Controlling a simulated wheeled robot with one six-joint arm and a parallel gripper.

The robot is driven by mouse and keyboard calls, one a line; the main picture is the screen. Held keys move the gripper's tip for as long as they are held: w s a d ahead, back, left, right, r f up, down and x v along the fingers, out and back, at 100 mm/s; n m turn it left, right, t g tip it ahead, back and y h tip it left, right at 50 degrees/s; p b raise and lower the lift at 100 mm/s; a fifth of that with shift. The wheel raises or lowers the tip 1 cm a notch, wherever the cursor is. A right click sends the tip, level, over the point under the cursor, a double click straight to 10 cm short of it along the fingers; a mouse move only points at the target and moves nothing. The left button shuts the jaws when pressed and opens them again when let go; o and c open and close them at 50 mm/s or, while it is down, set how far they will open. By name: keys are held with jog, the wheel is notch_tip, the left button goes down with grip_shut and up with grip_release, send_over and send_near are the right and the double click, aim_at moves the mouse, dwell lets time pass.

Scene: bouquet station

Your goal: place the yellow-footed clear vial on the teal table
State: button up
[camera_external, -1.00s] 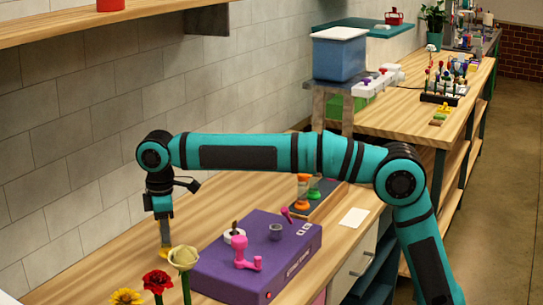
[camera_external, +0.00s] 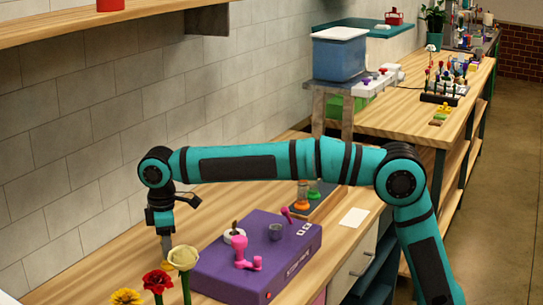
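My gripper (camera_external: 166,243) points down over the wooden counter, left of the purple box, with its tip close behind the pale flower. I cannot make out its finger gap or anything between the fingers. A vial with an orange foot (camera_external: 303,194) and one with a green foot (camera_external: 314,196) stand on a dark tray behind the purple box. A teal tabletop (camera_external: 350,27) is at the back by the wall, with a red object (camera_external: 394,18) on it.
The purple box (camera_external: 240,283) with a pink crank stands right of my gripper. Red (camera_external: 157,281), pale (camera_external: 183,257) and yellow (camera_external: 126,297) flowers stand in front. A blue bin (camera_external: 340,58) sits on a stand farther back. The counter along the wall is mostly clear.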

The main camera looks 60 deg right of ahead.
notch_tip(320, 180, up, 12)
jog(key=shift+r, duration=0.15)
dwell(0.5)
jog(key=shift+s+d+r, duration=0.15)
jog(key=shift+d, duration=0.15)
jog(key=s+d+r+m+t+y, duration=0.15)
jog(key=s+d+r+t, duration=0.3)
jog(key=s+d, duration=0.5)
jog(key=s+d+r+m+t, duration=0.3)
jog(key=s+d+t, duration=0.2)
jog(key=s+d, duration=0.4)
jog(key=s+d+f+m+t, duration=0.1)
jog(key=s+d+f+t, duration=0.1)
jog(key=s, duration=0.5)
jog(key=s+d+f+m+t+h, duration=0.1)
jog(key=s+d+f+m+t, duration=0.1)
jog(key=s+d, duration=0.3)
jog(key=s+d+f+m+t, duration=0.1)
jog(key=s+d+t, duration=0.3)
jog(key=s, duration=0.5)
jog(key=shift+f, duration=0.4)
